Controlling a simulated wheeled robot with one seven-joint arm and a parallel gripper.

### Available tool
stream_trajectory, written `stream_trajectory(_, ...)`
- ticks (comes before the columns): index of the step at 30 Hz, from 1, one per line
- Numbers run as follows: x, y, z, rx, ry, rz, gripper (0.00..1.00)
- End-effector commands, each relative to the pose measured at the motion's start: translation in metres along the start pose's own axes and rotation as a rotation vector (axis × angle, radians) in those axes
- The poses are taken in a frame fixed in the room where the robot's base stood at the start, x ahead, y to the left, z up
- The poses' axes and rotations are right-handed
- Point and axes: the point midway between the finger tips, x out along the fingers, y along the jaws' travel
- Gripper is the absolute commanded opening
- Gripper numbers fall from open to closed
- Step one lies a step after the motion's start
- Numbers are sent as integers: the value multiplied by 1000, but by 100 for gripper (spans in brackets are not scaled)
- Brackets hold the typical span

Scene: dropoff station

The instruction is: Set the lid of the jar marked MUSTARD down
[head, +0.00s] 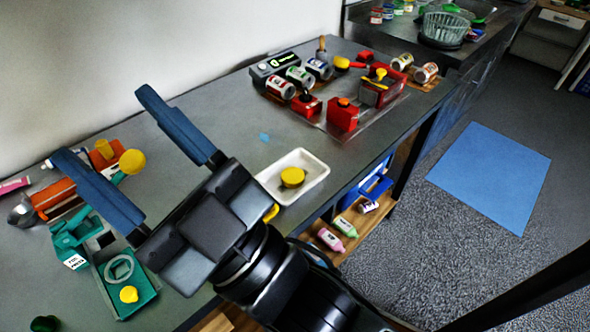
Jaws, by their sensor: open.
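A round yellow lid (293,177) lies in a shallow white tray (312,160) near the middle of the grey counter. I cannot tell whether it is the mustard lid. My gripper (101,124) is open, its two blue fingers wide apart and pointing to the upper left. I cannot read MUSTARD on any jar.
Green station parts (70,240), an orange can (53,198) and yellow round pieces (132,161) are at the left. Bottles (344,227) sit on a lower shelf. Counter between the tray and back group is mostly clear.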

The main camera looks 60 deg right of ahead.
Motion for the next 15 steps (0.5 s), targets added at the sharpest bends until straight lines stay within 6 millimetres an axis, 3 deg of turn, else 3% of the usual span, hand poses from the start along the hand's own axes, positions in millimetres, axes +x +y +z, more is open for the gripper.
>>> stream_trajectory(1,-23,0,10,39,-84,-4,63)
stream_trajectory(6,-97,7,36,144,-339,-20,63)
stream_trajectory(15,-234,40,48,241,-767,-85,63)
